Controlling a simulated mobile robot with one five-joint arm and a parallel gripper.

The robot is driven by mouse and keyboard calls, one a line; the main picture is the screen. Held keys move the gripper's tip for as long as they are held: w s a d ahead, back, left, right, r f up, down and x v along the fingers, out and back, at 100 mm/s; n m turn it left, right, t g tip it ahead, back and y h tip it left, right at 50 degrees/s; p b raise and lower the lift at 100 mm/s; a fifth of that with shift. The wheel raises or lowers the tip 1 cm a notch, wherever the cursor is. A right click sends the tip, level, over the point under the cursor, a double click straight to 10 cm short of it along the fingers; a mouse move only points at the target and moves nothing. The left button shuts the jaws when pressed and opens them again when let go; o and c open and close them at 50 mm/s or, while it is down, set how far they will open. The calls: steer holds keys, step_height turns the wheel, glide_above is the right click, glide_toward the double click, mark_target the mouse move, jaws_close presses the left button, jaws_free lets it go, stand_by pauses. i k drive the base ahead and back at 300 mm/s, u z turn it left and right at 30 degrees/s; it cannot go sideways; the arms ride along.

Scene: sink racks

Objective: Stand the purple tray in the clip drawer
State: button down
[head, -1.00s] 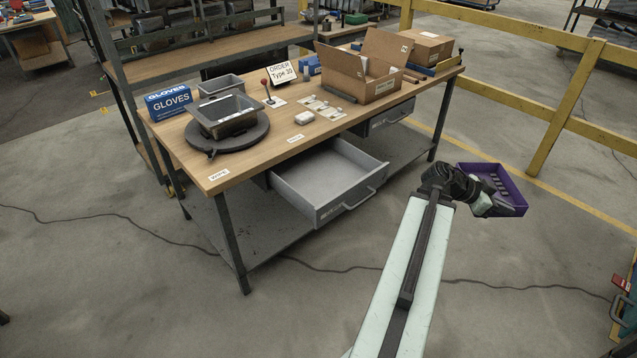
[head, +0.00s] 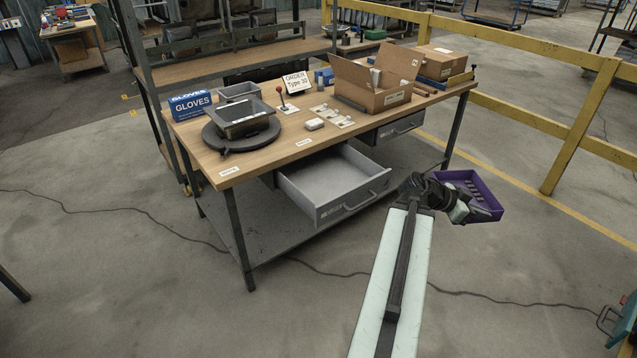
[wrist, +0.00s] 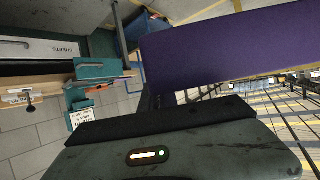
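The purple tray (head: 489,191) is off the floor at the end of my arm, to the right of the bench. My gripper (head: 474,211) appears shut on its near edge; the arm hides part of the grip. In the wrist view the tray (wrist: 230,45) is a broad purple wall across the upper right, and the fingertips are not clear. A grey drawer (head: 330,175) under the bench is pulled out and looks empty. A second grey drawer (head: 400,127) farther right looks almost closed. The drawer labels are too small to read in the head view, so I cannot tell which is the clip drawer.
The wooden bench (head: 256,166) holds a glove box (head: 190,105), a grey bin on a round black stand (head: 240,137), a sign (head: 296,82) and an open carton (head: 383,95). Bench leg (head: 456,127) stands near the tray. A yellow railing (head: 520,112) is behind.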

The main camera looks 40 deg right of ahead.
mark_target(336, 189)
steer(key=u, duration=0.25)
steer(key=i, duration=1)
steer(key=u, duration=0.05)
